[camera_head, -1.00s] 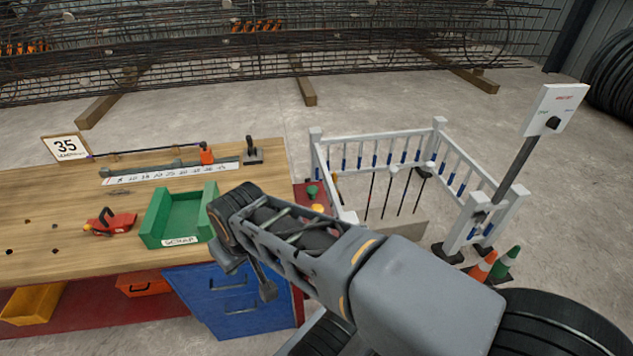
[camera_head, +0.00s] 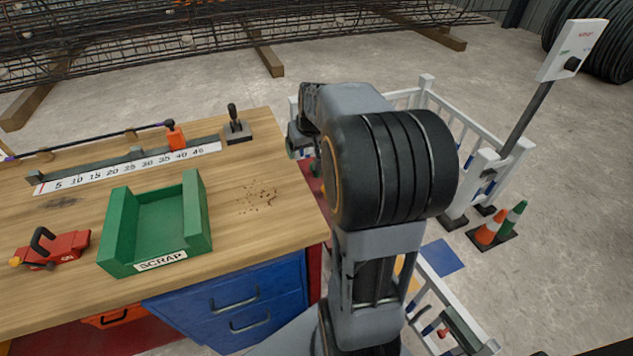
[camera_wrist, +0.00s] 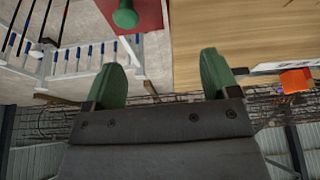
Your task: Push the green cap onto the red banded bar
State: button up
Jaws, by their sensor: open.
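In the wrist view my gripper (camera_wrist: 161,72) is open and empty, with its two green fingers spread apart. A green cap (camera_wrist: 125,15) sits on a red surface (camera_wrist: 147,14) at the top, beyond the left finger and apart from it. Thin dark upright bars (camera_wrist: 43,28) show at the upper left of the wrist view, beside white railings. I cannot make out a red band on any bar. In the head view my arm hides the bars and most of the red surface.
A wooden bench (camera_head: 262,165) holds a green scrap tray (camera_head: 117,232), a red tool (camera_head: 62,248) and a measuring rail with an orange stop (camera_head: 175,137). A white railing (camera_head: 427,88) stands beyond my arm. Traffic cones (camera_head: 490,229) and a sign post (camera_head: 527,118) stand at right.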

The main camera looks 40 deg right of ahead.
jog(key=shift+m, duration=0.4)
jog(key=w+d+f+b, duration=0.1)
jog(key=d+f, duration=0.1)
jog(key=f, duration=0.2)
jog(key=w+d+f+b, duration=0.1)
jog(key=w+d+f, duration=0.1)
jog(key=d+f, duration=0.1)
jog(key=w+d+f+b, duration=0.1)
jog(key=d+f, duration=0.2)
jog(key=f, duration=0.2)
jog(key=shift+w+f, duration=0.1)
jog(key=shift+w, duration=0.2)
jog(key=shift+b+x, duration=0.7)
jog(key=shift+x, duration=2.5)
jog(key=shift+d, duration=0.15)
jog(key=shift+c, duration=0.3)
jog(key=c, duration=0.8)
jog(key=shift+c, duration=0.2)
